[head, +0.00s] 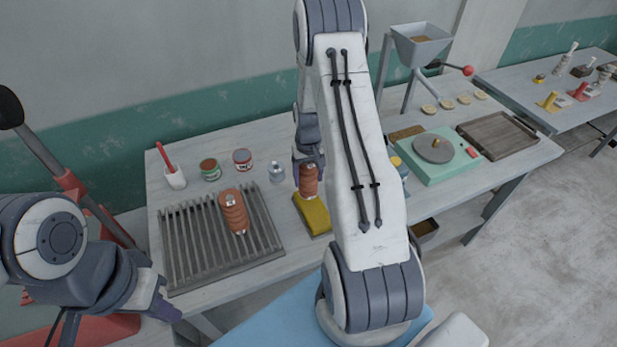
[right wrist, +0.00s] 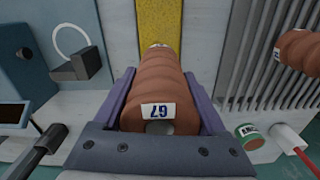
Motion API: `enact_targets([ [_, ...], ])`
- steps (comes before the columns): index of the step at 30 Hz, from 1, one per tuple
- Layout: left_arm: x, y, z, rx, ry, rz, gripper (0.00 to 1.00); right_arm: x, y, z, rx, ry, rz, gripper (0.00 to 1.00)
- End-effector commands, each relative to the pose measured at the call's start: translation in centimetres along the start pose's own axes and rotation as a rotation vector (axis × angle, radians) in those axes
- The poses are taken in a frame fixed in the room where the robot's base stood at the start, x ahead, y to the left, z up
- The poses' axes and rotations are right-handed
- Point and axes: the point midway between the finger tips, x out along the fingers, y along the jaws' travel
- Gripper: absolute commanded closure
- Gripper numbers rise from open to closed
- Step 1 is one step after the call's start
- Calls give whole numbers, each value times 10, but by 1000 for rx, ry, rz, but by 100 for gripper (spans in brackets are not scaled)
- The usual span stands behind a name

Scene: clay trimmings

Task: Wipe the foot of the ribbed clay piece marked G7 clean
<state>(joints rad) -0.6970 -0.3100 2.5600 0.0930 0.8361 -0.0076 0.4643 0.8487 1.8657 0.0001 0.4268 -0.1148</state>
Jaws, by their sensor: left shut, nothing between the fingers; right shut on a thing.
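My right gripper (head: 308,168) is shut on a ribbed brown clay piece (head: 309,184). In the right wrist view this piece (right wrist: 153,82) lies between the two fingers and bears a label reading G7. It is upright over the far end of a yellow pad (head: 314,216), which also shows in the right wrist view (right wrist: 158,22). I cannot tell whether its foot touches the pad; the foot is hidden. A second ribbed clay piece (head: 233,210) lies on the slatted rack (head: 178,250). My left gripper (head: 162,306) is shut and empty near the table's front left corner.
To the right are a green wheel unit (head: 437,157), a wooden board (head: 497,136) and a hopper (head: 421,45).

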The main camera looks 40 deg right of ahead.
Motion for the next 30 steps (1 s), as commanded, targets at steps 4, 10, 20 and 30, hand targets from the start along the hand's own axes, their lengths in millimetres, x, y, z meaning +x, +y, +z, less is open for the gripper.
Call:
enact_targets([
  [4,-10,1,-1,0,0,0,100,-14,0,-1,0,3,0,100],
  [10,-19,1,-1,0,0,0,100,-27,0,-1,0,3,0,100],
  [20,-32,2,-2,0,0,0,100,-45,0,0,0,1,0,100],
  [30,-31,2,-2,0,0,0,100,-44,0,-1,0,2,0,100],
])
